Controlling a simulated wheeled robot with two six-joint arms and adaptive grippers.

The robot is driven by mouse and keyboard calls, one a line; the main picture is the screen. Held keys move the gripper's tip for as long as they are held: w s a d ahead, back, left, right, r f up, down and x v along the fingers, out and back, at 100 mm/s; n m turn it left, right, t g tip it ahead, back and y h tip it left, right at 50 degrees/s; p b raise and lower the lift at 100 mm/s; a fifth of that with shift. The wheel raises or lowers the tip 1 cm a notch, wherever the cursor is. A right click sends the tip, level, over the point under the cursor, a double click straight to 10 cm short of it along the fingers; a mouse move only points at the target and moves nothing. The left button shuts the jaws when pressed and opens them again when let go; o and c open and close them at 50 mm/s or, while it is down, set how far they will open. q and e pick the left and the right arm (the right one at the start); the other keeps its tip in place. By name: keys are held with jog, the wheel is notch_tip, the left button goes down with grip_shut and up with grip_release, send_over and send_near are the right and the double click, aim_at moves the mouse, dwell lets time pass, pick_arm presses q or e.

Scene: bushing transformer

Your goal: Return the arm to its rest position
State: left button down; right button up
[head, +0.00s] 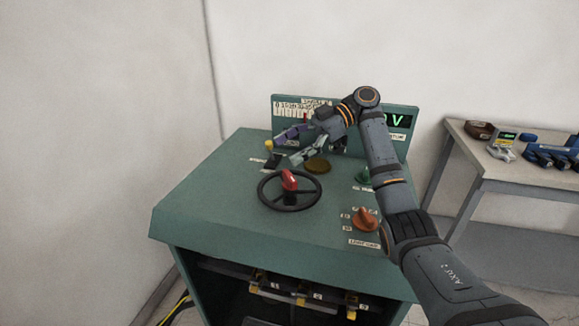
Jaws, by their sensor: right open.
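My right arm comes in from the lower right and reaches over the green control console (200,206). My right gripper (271,152) is open above the back left of the console top, its fingers pointing left. A small yellow knob (269,145) shows by its fingertips; I cannot tell whether they touch. A black handwheel with a red knob (289,180) stands in front of the gripper. An orange rotary knob (366,219) and a green knob (364,174) are on the right side of the console top. My left gripper is not in view.
The console's back panel (398,137) has a lit green display (396,120), partly hidden by my arm. A grey side table (500,172) at the right holds a meter (502,143), a brown bowl (480,130) and blue tools (555,155). Open air lies above the console's front left.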

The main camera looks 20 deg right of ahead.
jog(key=shift+r, duration=0.9)
